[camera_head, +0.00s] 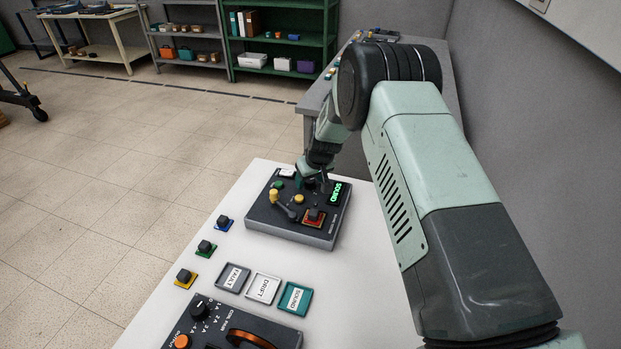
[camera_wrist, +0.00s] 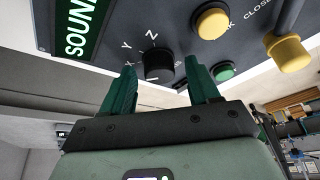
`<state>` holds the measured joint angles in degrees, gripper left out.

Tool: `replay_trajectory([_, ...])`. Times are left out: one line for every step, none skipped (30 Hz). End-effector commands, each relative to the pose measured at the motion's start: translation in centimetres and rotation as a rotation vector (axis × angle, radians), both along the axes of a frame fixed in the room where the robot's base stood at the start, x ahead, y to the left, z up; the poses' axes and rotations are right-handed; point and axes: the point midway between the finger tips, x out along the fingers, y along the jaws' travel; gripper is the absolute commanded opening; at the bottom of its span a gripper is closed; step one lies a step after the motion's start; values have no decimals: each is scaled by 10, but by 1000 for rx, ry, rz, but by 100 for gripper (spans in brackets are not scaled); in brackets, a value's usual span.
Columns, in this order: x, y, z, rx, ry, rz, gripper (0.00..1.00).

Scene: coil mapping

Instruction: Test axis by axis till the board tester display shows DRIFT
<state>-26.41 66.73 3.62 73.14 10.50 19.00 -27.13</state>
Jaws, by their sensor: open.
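The board tester (camera_head: 285,222) is a dark box on the white table. Its display (camera_head: 339,193) reads SOUND in green; it also shows in the wrist view (camera_wrist: 82,32). A black axis knob (camera_wrist: 158,66) has X, Y and Z marked around it. My gripper (camera_head: 311,180) is over the tester's far side. In the wrist view my gripper (camera_wrist: 163,72) is open, its green fingers either side of the knob; I cannot tell whether they touch it. A dark part on a red-orange square (camera_head: 314,216) sits on the tester. A yellow-handled lever (camera_head: 273,195) is at its left.
Trays labelled FAULT (camera_head: 222,284), DRIFT (camera_head: 252,293) and SOUND (camera_head: 283,302) lie nearer. Black-topped parts on blue (camera_head: 224,223), green (camera_head: 206,249) and yellow (camera_head: 186,278) bases stand along the left edge. A dark dial box (camera_head: 185,322) is at the front. My arm covers the right side.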

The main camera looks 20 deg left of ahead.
Motion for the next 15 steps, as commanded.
replay_trajectory([0, 0, 0, 0, 0, 0, 60])
replay_trajectory([0, 0, 0, 0, 0, 0, 60])
replay_trajectory([0, 0, 0, 0, 0, 0, 60])
replay_trajectory([0, 0, 0, 0, 0, 0, 57])
replay_trajectory([0, 0, 0, 0, 0, 0, 53])
replay_trajectory([0, 0, 0, 0, 0, 0, 47])
replay_trajectory([0, 0, 0, 0, 0, 0, 42])
replay_trajectory([0, 0, 0, 0, 0, 0, 37])
replay_trajectory([0, 0, 1, 0, 0, 0, 31])
replay_trajectory([0, 0, 1, 0, 0, 0, 27])
replay_trajectory([0, 0, 1, 0, 0, 0, 22])
replay_trajectory([0, 0, 1, 0, 0, 0, 16])
replay_trajectory([0, 0, 1, 0, 0, 0, 11])
replay_trajectory([0, 0, 1, 0, 0, 0, 7])
replay_trajectory([0, 0, 1, 0, 0, 0, 4])
